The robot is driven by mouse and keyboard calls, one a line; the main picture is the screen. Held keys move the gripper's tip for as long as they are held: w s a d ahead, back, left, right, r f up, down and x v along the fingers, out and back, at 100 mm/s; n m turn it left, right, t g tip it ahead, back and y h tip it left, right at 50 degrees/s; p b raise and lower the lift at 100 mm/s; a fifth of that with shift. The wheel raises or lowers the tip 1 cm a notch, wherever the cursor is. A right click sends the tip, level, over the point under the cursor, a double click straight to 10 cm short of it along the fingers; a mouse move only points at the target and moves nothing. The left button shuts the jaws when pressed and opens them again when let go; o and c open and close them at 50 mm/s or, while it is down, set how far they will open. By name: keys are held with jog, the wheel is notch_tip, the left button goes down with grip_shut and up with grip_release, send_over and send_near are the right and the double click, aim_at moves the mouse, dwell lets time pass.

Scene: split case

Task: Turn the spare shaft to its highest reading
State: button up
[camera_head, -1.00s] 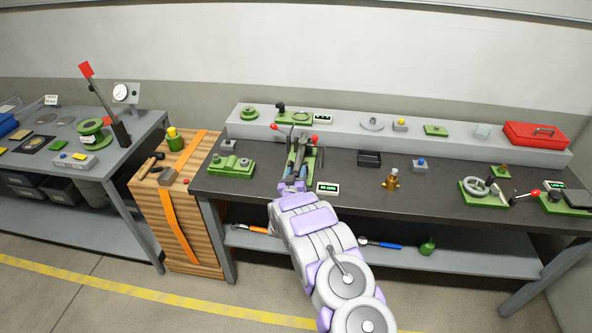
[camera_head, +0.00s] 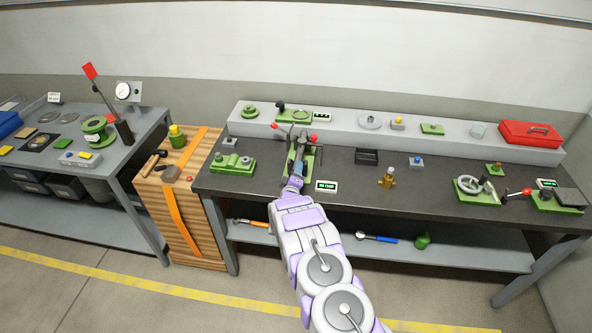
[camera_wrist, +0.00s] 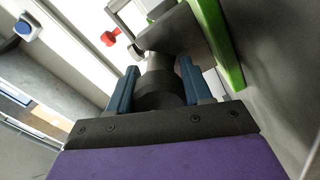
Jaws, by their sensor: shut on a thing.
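A green fixture (camera_head: 304,163) with levers and a red knob (camera_head: 313,139) stands on the dark bench top. My gripper (camera_head: 295,181) reaches its near end. In the wrist view, my gripper (camera_wrist: 158,84) has its two blue fingers closed around a dark round end piece. A grey shaft (camera_wrist: 159,62) runs from this piece into the fixture's grey body (camera_wrist: 172,30). I cannot tell whether this is the spare shaft. A small display (camera_head: 326,186) with green lit characters lies just right of my gripper; its text is too small to read.
A green block (camera_head: 232,165) sits left of the fixture, and a black box (camera_head: 367,157) and brass part (camera_head: 387,178) sit to its right. A handwheel unit (camera_head: 473,187) stands farther right. A raised grey shelf (camera_head: 345,124) runs along the back.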

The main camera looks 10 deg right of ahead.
jog(key=shift+a+r+n+p, duration=0.15)
jog(key=shift+a+n+p, duration=0.15)
jog(key=shift+n, duration=0.5)
jog(key=o, duration=1)
jog(key=shift+w+a+f, duration=0.1)
jog(key=shift+f, duration=0.1)
jog(key=shift+o, duration=0.2)
jog(key=shift+s, duration=0.5)
jog(key=p+v, duration=0.1)
jog(key=v, duration=1.5)
jog(key=shift+s+a, duration=0.2)
